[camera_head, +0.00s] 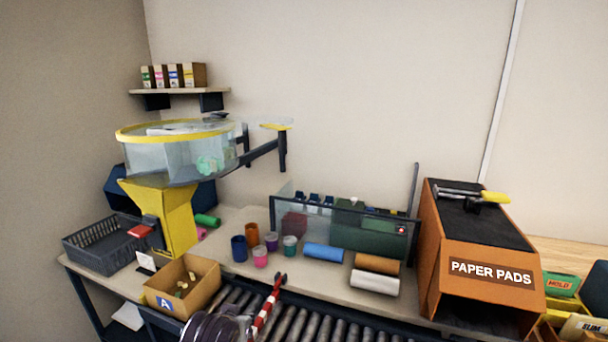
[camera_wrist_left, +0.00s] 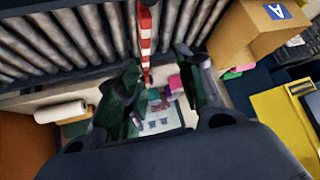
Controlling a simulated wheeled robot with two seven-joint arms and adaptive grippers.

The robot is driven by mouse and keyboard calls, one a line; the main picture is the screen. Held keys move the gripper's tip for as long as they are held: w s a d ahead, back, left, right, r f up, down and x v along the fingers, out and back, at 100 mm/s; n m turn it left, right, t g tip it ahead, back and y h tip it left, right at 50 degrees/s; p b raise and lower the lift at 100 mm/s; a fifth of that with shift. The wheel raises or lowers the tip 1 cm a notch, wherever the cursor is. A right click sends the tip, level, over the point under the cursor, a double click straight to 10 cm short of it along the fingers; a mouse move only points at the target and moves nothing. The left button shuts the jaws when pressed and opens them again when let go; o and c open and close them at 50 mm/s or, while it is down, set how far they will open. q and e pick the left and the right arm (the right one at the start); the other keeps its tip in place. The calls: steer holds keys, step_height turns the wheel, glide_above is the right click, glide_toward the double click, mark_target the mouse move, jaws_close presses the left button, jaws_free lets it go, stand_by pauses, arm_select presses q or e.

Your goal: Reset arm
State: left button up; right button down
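My left gripper (camera_wrist_left: 160,78) shows in the left wrist view with its two dark fingers spread apart. Nothing is held between them; the tabletop and small coloured things show through the gap, farther off. A red-and-white striped bar (camera_wrist_left: 146,40) lies ahead of the fingers in that view, and I cannot tell how close it is. In the head view my left arm shows only at the bottom edge, near the striped bar (camera_head: 268,303), and its fingertips are hard to make out. My right gripper is in neither view.
A roller conveyor (camera_head: 310,324) runs along the front. An open carton (camera_head: 205,290) marked A stands left of the striped bar. Behind are coloured cups (camera_head: 239,248), rolls (camera_head: 323,253) and a glass-fronted unit (camera_head: 345,229). An orange PAPER PADS box (camera_head: 455,252) stands right.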

arm_select(q)
steer(key=s+a+f+m+g+h, duration=0.1)
steer(key=s+a+f+g, duration=0.15)
steer(key=s+f, duration=0.55)
steer(key=s+a+f+m+g, duration=0.15)
steer(key=s+a+f, duration=0.35)
steer(key=s, duration=0.5)
step_height(320, 180, down, 32)
steer(key=s+g, duration=0.2)
steer(key=s+a+f, duration=0.4)
steer(key=s+f, duration=0.6)
steer(key=s+a+f+g+y+p, duration=0.1)
steer(key=s+a+f, duration=0.4)
steer(key=s+f, duration=0.5)
steer(key=shift+s+f, duration=0.15)
steer(key=shift+s, duration=0.3)
